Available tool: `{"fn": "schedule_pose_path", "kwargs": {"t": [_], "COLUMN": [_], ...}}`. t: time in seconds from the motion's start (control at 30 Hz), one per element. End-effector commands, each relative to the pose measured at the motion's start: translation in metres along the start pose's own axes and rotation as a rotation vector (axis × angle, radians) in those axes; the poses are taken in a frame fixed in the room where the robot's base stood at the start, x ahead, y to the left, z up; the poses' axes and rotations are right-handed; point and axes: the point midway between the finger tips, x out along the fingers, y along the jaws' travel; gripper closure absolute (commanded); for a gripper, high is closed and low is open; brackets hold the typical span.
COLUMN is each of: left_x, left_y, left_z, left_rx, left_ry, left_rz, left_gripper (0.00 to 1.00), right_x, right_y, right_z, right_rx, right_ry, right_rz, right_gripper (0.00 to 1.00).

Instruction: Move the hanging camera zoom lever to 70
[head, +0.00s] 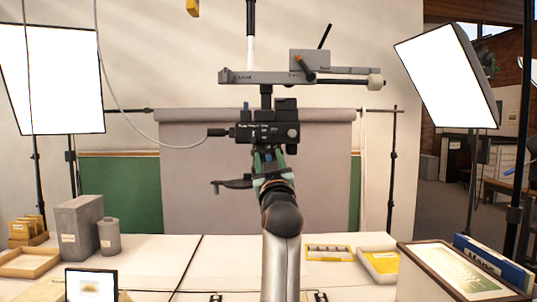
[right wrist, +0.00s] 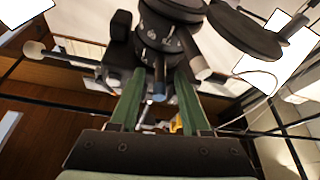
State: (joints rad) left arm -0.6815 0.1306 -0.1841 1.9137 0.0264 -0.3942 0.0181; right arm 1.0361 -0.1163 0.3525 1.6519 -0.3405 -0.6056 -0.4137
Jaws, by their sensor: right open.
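The hanging camera (head: 268,131) is a black body on a column under a grey horizontal arm (head: 300,77). My right gripper (head: 268,157) is raised just below it and hides its underside. In the right wrist view the green fingers (right wrist: 160,82) are open, one on each side of a short dark lever with a blue-grey tip (right wrist: 159,92). I cannot tell whether either finger touches it. Above the lever is a round black part with white markings (right wrist: 160,38). These are too small to read, so the lever's setting cannot be told. My left gripper is not in view.
A black arm-like part (head: 232,184) sticks out left of my right gripper. A cable (head: 150,135) runs to the camera's left side. Softboxes (head: 50,80) (head: 450,75) stand on both sides. The white table (head: 225,262) below holds boxes and trays, with its middle mostly clear.

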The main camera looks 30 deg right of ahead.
Motion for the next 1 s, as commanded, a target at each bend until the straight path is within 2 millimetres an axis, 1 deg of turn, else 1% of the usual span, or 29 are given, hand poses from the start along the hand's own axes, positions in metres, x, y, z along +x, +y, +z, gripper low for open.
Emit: {"fn": "schedule_pose_path", "kwargs": {"t": [0.1,0.37,0.47,0.8,1.0], "left_x": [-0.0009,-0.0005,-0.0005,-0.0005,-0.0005], "left_y": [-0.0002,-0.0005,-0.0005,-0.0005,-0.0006], "left_z": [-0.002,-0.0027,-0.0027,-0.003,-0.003], "left_rx": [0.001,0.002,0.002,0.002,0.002], "left_ry": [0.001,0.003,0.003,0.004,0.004], "left_rz": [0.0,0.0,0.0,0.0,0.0], "left_gripper": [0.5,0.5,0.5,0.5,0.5], "right_x": [0.0049,0.0055,0.0054,0.0053,0.0052], "right_y": [0.0002,0.0003,0.0003,0.0002,0.0002], "right_z": [-0.0004,0.0001,0.0001,0.0002,0.0003], "right_rx": [0.001,0.001,0.0,0.0,0.0], "right_ry": [0.0,0.001,0.001,0.0,0.0], "right_rz": [0.0,0.001,0.001,0.0,0.0], "right_gripper": [0.53,0.53,0.62,1.0,1.0]}}
